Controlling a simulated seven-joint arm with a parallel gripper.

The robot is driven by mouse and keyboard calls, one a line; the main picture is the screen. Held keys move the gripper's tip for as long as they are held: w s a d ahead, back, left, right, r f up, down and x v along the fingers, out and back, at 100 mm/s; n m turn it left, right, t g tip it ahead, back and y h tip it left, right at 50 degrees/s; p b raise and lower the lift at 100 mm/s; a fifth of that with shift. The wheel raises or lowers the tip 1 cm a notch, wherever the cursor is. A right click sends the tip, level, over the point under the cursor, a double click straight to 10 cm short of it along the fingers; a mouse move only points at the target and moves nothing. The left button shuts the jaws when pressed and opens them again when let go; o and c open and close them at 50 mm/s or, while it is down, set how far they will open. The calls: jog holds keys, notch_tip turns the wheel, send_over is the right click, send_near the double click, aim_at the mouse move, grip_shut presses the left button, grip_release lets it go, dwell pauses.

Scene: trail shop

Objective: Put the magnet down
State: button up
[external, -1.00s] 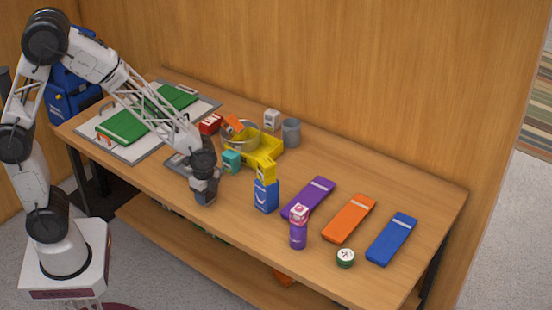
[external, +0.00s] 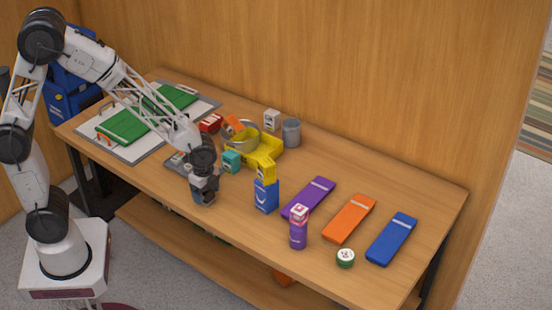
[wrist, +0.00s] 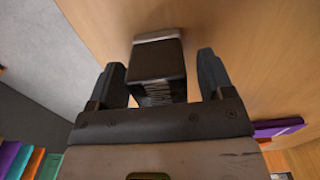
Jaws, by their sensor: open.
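A dark block with a pale grey end, which I take to be the magnet (wrist: 158,72), stands between my fingers in the wrist view. In the external view my gripper (external: 204,187) points down near the table's front edge. The magnet is mostly hidden there by the fingers. In the wrist view my gripper (wrist: 162,70) is open, with a gap on each side of the block. The block appears to rest on the wooden table (external: 250,240).
A blue box (external: 266,195) with a yellow box on it stands right of my gripper. A teal box (external: 231,162) and a yellow tray (external: 268,155) are behind. Purple (external: 309,198), orange (external: 349,218) and blue (external: 392,238) flat cases lie to the right.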

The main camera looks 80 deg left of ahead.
notch_tip(320, 180, up, 11)
jog(key=shift+f, duration=0.1)
dwell(0.4)
dwell(0.3)
jog(key=shift+s+d+r, duration=0.15)
jog(key=shift+s+r, duration=0.15)
jog(key=s+d+r+n+t, duration=0.1)
jog(key=s+d+r+n, duration=0.1)
jog(key=s, duration=0.6)
jog(key=s+d+r+n, duration=0.2)
jog(key=s+r+n, duration=0.2)
jog(key=s+r, duration=0.2)
jog(key=s+d+r+n+t, duration=0.1)
jog(key=s+r, duration=0.3)
jog(key=s, duration=0.7)
jog(key=shift+d+n+t, duration=0.3)
jog(key=shift+d+n, duration=0.45)
jog(key=shift+n, duration=0.15)
